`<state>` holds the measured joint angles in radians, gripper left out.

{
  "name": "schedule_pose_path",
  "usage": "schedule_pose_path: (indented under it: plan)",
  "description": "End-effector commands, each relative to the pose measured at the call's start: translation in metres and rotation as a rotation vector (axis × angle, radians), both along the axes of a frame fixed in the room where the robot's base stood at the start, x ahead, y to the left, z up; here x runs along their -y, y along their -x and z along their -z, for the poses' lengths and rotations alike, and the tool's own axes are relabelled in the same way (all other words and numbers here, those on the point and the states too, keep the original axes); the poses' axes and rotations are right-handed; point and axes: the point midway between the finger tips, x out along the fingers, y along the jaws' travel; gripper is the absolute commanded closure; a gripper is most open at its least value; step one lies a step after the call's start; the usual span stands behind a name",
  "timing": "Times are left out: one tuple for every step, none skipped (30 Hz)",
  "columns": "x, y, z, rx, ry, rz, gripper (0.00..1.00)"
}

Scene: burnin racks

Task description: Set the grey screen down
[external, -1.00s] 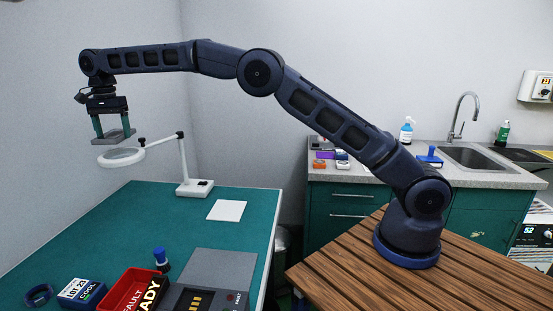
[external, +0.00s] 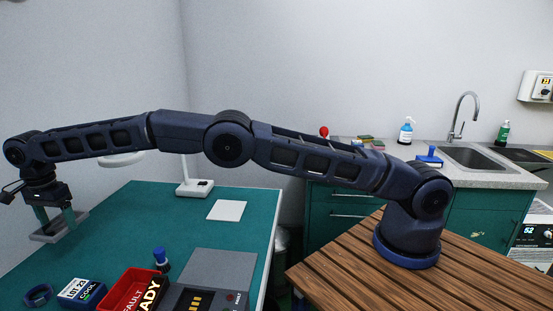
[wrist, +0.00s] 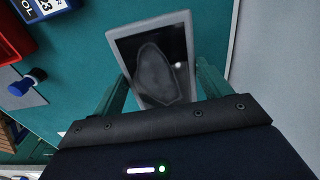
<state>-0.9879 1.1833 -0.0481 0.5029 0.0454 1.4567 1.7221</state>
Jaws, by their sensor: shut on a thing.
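The grey screen (external: 45,238) is a flat tablet-like piece with a grey frame and a dark glossy face. My gripper (external: 55,222) is shut on it and holds it low at the left edge of the green table (external: 120,225). In the wrist view the screen (wrist: 122,50) lies between the two green fingers (wrist: 163,88), face toward the camera, with green tabletop around it. I cannot tell whether its underside touches the table.
A magnifier lamp (external: 193,188) stands at the back, partly hidden by my arm. A white sheet (external: 227,210) lies beside it. A red bin (external: 130,285), a labelled box (external: 82,292), a dark ring (external: 38,295) and a grey unit (external: 220,268) stand at the front. The table's middle is clear.

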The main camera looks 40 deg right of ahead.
Motion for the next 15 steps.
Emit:
schedule_pose_path:
  plan:
    - [-0.002, 0.001, 0.007, 0.001, 0.001, 0.011, 0.50]
    - [-0.003, 0.002, 0.011, 0.001, 0.001, 0.016, 0.50]
    - [-0.004, 0.002, 0.014, 0.001, -0.001, 0.021, 0.50]
    - [-0.005, 0.002, 0.017, 0.001, -0.001, 0.024, 0.50]
    - [-0.005, 0.003, 0.019, 0.001, -0.001, 0.026, 0.50]
    - [-0.005, 0.003, 0.023, 0.001, -0.001, 0.028, 0.50]
    - [-0.006, 0.003, 0.026, 0.000, 0.000, 0.029, 0.50]
    - [-0.005, 0.003, 0.030, 0.000, 0.000, 0.029, 0.50]
    - [-0.005, 0.003, 0.035, -0.001, 0.001, 0.029, 0.50]
    - [-0.005, 0.003, 0.039, 0.000, 0.000, 0.029, 0.50]
    - [-0.005, 0.003, 0.044, -0.001, 0.001, 0.029, 0.50]
    - [-0.005, 0.003, 0.049, -0.001, 0.001, 0.029, 0.50]
    - [-0.005, 0.003, 0.052, 0.000, 0.000, 0.029, 0.50]
    - [-0.005, 0.003, 0.055, 0.000, 0.000, 0.029, 0.50]
    - [-0.005, 0.003, 0.058, 0.001, -0.001, 0.028, 0.50]
